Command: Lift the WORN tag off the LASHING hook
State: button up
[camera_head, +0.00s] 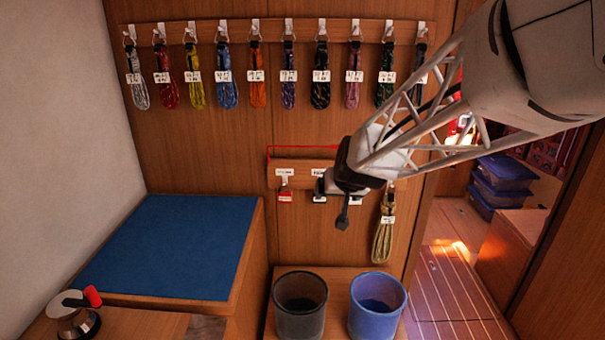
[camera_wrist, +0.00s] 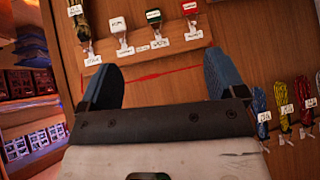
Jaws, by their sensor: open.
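My gripper (camera_wrist: 160,82) is open, with a blue pad on each finger and nothing between them. In the head view my gripper (camera_head: 341,210) hangs in front of the small lower hook board (camera_head: 303,168) and hides part of it. One red tag (camera_head: 285,195) shows clearly at the left in the head view. The lettering is too small to tell which tag is WORN or which hook is LASHING.
An upper rail (camera_head: 271,30) carries several coloured coiled lines. A dark bucket (camera_head: 300,300) and a blue bucket (camera_head: 377,300) stand below the lower board. A blue-topped bench (camera_head: 180,245) and a winch (camera_head: 73,314) are at left. A red line (camera_head: 300,147) runs above the lower board.

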jog(key=w+a+f+t, duration=0.1)
jog(key=w+a+f, duration=0.25)
jog(key=w, duration=0.45)
jog(key=w+a+f+t, duration=0.2)
jog(key=w+a+f, duration=0.15)
jog(key=w, duration=0.45)
jog(key=m+t+h, duration=0.1)
jog(key=t+h, duration=0.1)
jog(key=t, duration=0.1)
send_near(284, 193)
jog(key=x, duration=0.3)
jog(key=shift+s, duration=0.15)
jog(key=shift+x, duration=1.35)
jog(key=shift+x, duration=2.6)
jog(key=shift+d, duration=0.1)
jog(key=c, duration=1)
